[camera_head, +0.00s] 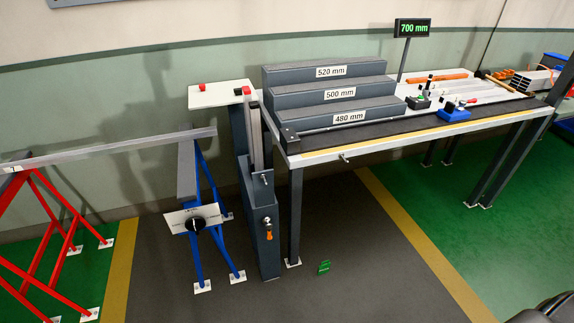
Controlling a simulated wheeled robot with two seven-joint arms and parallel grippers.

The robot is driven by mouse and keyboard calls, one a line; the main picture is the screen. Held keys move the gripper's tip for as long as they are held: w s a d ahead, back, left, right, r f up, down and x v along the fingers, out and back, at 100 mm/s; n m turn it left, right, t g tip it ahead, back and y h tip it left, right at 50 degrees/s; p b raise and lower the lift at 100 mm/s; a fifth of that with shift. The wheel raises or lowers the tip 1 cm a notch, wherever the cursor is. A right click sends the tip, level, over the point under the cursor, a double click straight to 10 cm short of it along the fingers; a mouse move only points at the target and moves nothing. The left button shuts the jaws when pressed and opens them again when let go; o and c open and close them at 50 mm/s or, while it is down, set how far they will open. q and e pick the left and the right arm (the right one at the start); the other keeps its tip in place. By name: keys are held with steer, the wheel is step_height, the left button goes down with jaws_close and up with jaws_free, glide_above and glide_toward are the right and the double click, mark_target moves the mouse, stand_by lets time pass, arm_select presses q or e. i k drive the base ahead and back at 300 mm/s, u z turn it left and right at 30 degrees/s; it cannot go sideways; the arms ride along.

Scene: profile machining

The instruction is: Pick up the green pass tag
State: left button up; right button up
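A small green tag-like piece (324,267) is on the dark grey floor, just right of the foot of the workbench's front left leg. It is too small to read any mark on it, and I cannot tell for sure that it is the pass tag. Neither of my grippers shows in the view. A dark rounded shape cuts into the bottom right corner; I cannot tell what it is.
A workbench (330,154) with grey stepped blocks (325,72) stands behind the green piece. A grey post machine (262,225) and a blue trestle (198,245) stand left, a red trestle (45,240) further left. The floor in front is clear.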

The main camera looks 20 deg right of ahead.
mark_target(322, 268)
steer(key=z, duration=0.65)
steer(key=i, duration=0.4)
steer(key=z, duration=0.15)
